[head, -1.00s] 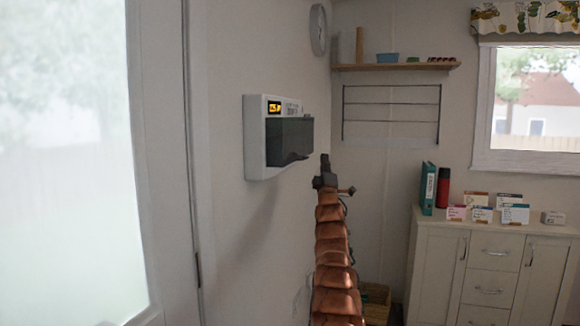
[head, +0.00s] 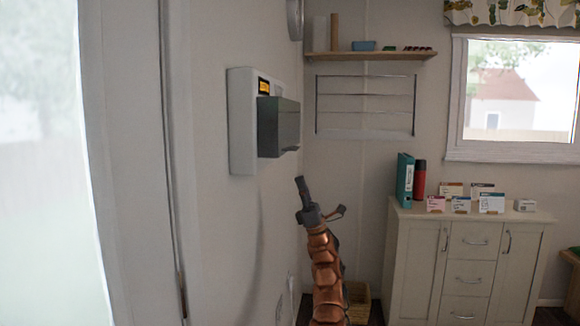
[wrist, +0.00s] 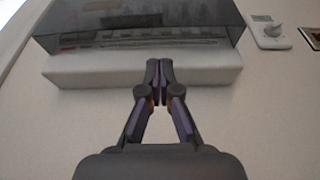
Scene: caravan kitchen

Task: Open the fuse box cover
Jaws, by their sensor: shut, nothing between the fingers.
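The fuse box (head: 241,122) is a white case on the wall left of centre in the head view. Its dark see-through cover (head: 281,126) juts out from the front and hangs down over it. In the wrist view the cover (wrist: 140,22) fills the top, with a row of switches dimly seen through it, above the white lower part of the case (wrist: 145,70). My gripper (head: 299,182) is below the cover's lower right corner, apart from it. In the wrist view my gripper's fingertips (wrist: 159,66) are together and empty, overlapping the case's lower part in the picture.
A door with a bright pane (head: 45,170) stands at the left. A shelf (head: 370,56) and wire rack (head: 365,105) hang on the back wall. A cabinet (head: 465,262) with folder, flask and small boxes stands at the right. A small wall device (wrist: 268,32) is beside the fuse box.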

